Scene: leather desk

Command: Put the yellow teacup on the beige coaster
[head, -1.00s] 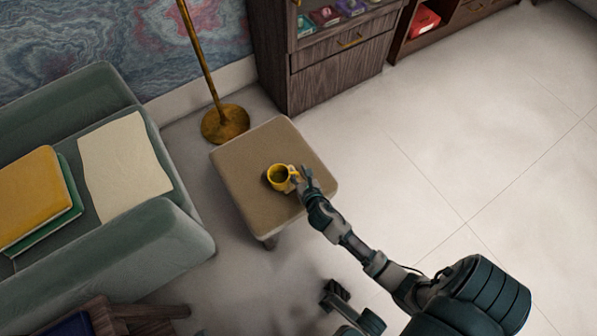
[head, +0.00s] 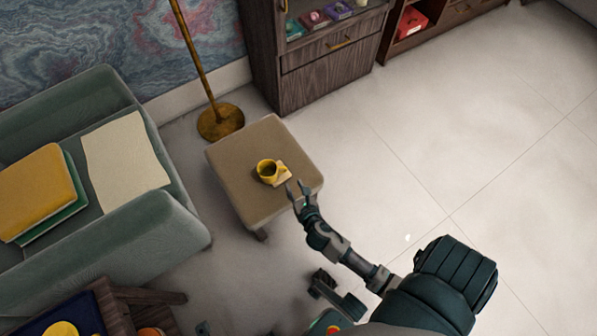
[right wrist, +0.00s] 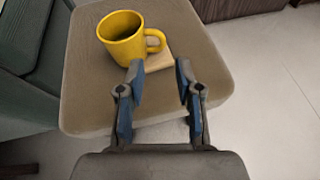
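The yellow teacup (head: 267,171) stands upright on the small brown padded stool, and it also shows in the right wrist view (right wrist: 122,44). The beige coaster (head: 284,179) lies flat beneath the cup and sticks out on the handle side; it also shows in the right wrist view (right wrist: 158,62). The cup hides the rest of the coaster, so I cannot tell how fully the cup rests on it. My right gripper (head: 297,187) is open and empty, at the stool's near right edge, apart from the cup.
The stool top (head: 243,148) is otherwise clear. A green sofa (head: 140,235) with yellow and green cushions stands at the left. A brass lamp (head: 220,122) and a dark wooden cabinet (head: 325,80) stand behind. The floor at the right is free.

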